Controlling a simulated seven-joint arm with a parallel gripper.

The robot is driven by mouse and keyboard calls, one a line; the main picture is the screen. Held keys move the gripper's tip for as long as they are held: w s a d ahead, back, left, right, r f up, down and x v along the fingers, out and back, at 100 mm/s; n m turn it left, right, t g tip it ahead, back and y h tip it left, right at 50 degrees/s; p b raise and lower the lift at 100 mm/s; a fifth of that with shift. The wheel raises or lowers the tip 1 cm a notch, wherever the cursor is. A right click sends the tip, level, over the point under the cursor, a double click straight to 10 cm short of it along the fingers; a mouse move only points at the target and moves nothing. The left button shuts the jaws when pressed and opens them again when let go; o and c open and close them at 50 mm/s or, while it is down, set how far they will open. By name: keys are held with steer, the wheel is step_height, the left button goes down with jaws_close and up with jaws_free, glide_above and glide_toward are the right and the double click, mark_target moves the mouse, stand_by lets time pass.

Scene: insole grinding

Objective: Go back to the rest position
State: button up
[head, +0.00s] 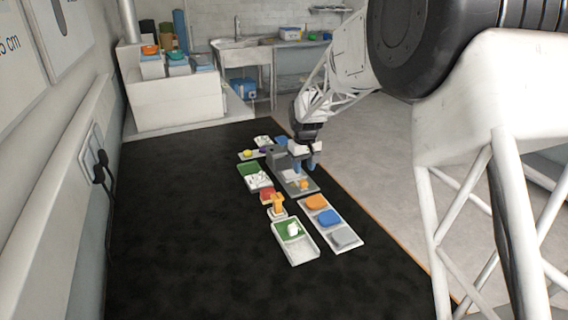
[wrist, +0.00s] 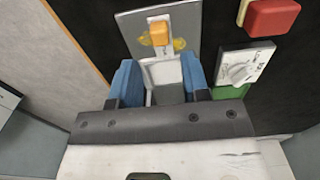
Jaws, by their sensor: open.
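My gripper (head: 304,163) is over the right side of the black table, above a grey machine plate (head: 308,186). In the wrist view my gripper (wrist: 162,75) has its two blue fingers spread, with a pale grey block-like part of the machine (wrist: 167,72) between them. I cannot tell whether the fingers touch it. An orange block (wrist: 160,32) with yellow parts at its sides sits on the plate beyond the fingertips. Nothing is held. The rest position is not marked in either view.
A long tray (head: 331,229) holds orange, blue and grey pads. A tray with a green pad and white piece (head: 296,249) lies in front. A white box with a dial (wrist: 243,66) and a red block (wrist: 272,17) are close by. The table's left half is clear.

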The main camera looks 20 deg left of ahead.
steer(key=shift+s+d+r, duration=0.1)
steer(key=shift+d+r, duration=0.2)
steer(key=s+d+r+m, duration=0.2)
steer(key=s+d+r, duration=0.35)
steer(key=d, duration=0.35)
steer(key=s+d+r+m+t, duration=0.1)
steer(key=s+d+r, duration=0.5)
steer(key=d, duration=0.4)
steer(key=s+d+r+m, duration=0.2)
steer(key=s+d+r, duration=0.2)
steer(key=s+d, duration=0.4)
steer(key=s+d+f+m, duration=0.1)
steer(key=s+d, duration=0.4)
steer(key=s, duration=0.3)
steer(key=s+d+f+m+t, duration=0.1)
steer(key=s+d, duration=0.4)
steer(key=s, duration=0.4)
steer(key=s+d+m, duration=0.2)
steer(key=s+d, duration=0.4)
steer(key=s, duration=0.3)
steer(key=shift+f+t, duration=0.3)
steer(key=shift+f, duration=0.1)
